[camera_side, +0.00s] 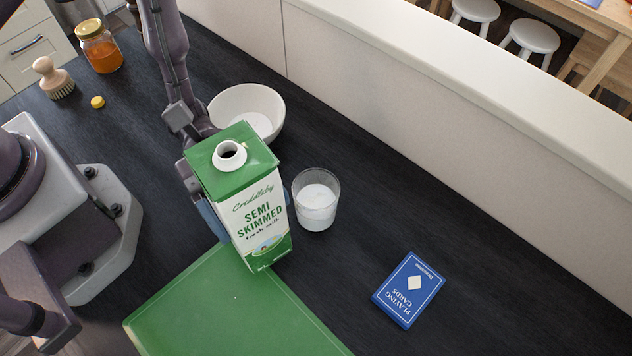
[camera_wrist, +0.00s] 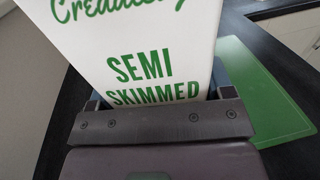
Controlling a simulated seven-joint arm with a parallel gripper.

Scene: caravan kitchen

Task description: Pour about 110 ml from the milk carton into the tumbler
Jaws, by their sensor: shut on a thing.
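The milk carton (camera_side: 259,215), white with a green top and an open round spout, stands close to upright in the side view. Its lower edge is by the far corner of the green board; I cannot tell if it touches the surface. My gripper (camera_side: 204,205) is shut on the carton from its left side. In the wrist view the carton (camera_wrist: 130,45) fills the space between the fingers of my gripper (camera_wrist: 155,100). The clear tumbler (camera_side: 316,200) stands upright just right of the carton, apart from the gripper, with white milk inside to over half its height.
A white bowl (camera_side: 247,99) stands behind the carton. The green board (camera_side: 225,310) lies in front, and a blue playing-card box (camera_side: 408,290) lies at right. A yellow cap (camera_side: 98,102), brush (camera_side: 52,80) and honey-coloured jar (camera_side: 100,48) are at back left. A pale wall (camera_side: 430,90) bounds the counter.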

